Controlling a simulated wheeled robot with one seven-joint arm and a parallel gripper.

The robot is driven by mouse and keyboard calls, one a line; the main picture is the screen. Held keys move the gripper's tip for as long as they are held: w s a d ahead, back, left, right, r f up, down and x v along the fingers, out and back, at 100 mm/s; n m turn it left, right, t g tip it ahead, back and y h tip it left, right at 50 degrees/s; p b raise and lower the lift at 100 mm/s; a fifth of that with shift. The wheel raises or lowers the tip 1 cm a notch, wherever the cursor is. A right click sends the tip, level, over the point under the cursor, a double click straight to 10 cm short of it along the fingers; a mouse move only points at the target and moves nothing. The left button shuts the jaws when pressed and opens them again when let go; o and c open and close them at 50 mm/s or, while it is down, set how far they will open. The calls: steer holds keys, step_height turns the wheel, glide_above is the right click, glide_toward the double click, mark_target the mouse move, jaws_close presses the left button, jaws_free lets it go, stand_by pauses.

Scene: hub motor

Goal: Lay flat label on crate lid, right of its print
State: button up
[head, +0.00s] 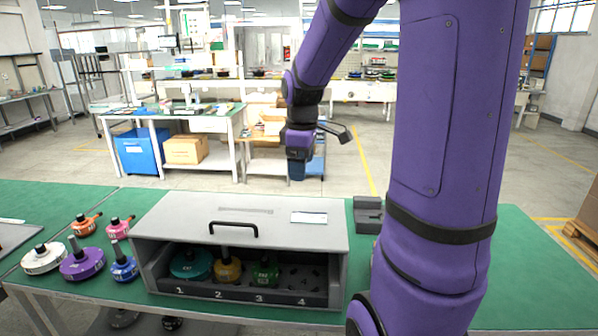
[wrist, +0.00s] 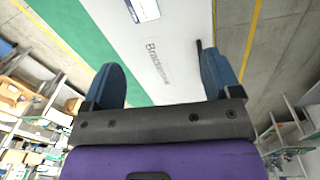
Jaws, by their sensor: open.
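The label (head: 309,217) is a small white rectangle with a blue edge. It lies on the grey crate lid (head: 180,218), to the right of the faint print (head: 245,211), and looks flat. In the wrist view the label (wrist: 142,10) is partly cut off by the top edge, and the print (wrist: 157,62) shows between my fingers. My gripper (wrist: 162,66) is open and empty. In the head view my gripper (head: 299,154) hangs well above and behind the lid, apart from the label.
A black handle (head: 233,229) stands on the lid's front part. The open crate front shows numbered places with teal (head: 190,265), yellow and green motors; place 4 looks empty. Several motors stand left on the green mat (head: 40,198). A grey block (head: 368,215) sits right of the crate.

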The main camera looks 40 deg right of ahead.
steer(key=s+a+r+m+t, duration=0.2)
steer(key=s+a+r+m, duration=0.1)
steer(key=s+a, duration=0.5)
steer(key=s+a+r+m+t, duration=0.2)
steer(key=s+a+r, duration=0.4)
steer(key=s+a, duration=0.3)
steer(key=shift+m+y, duration=0.3)
steer(key=shift+m, duration=0.6)
